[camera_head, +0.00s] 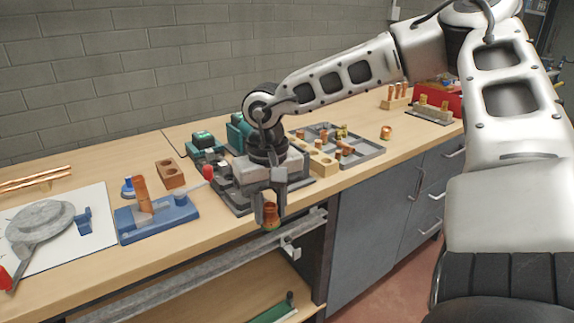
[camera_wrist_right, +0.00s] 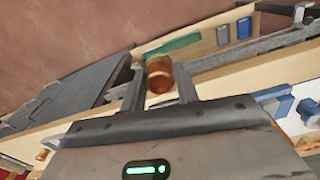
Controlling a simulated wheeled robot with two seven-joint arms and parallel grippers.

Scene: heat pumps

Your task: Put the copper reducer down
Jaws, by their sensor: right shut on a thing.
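The copper reducer (camera_head: 271,213) is a short, shiny copper fitting held between the fingertips of my right gripper (camera_head: 270,205). My right gripper is shut on it and points down near the front edge of the workbench. In the right wrist view the copper reducer (camera_wrist_right: 159,74) sits between the two grey fingers, its round end showing. I cannot tell how far it is above the bench or whether it is past the edge. My left gripper is not in view.
A blue fixture (camera_head: 160,222) with an upright copper tube stands left of my gripper. A grey compartment tray (camera_head: 365,154) with small fittings lies to the right. A wooden block with holes (camera_head: 170,174) and another copper fitting (camera_head: 386,132) stand on the workbench (camera_head: 110,277).

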